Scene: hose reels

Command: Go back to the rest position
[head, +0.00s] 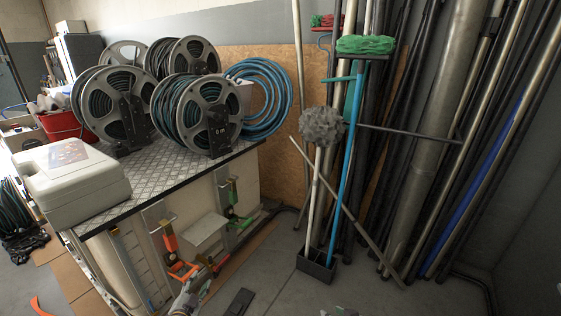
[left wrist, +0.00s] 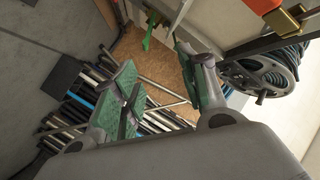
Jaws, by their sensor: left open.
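My left gripper (head: 190,292) shows at the bottom of the head view, low in front of the workbench. In the left wrist view its two green-padded fingers (left wrist: 160,88) stand apart with nothing between them, so it is open and empty. Small green bits at the bottom edge of the head view, right of centre, may be the tips of my right gripper; too little shows to tell its state.
A workbench (head: 150,188) holds several hose reels (head: 208,118), blue hose (head: 262,98) and a pale case (head: 72,180). Tools (head: 170,238) hang on its front. Pipes lean on the right.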

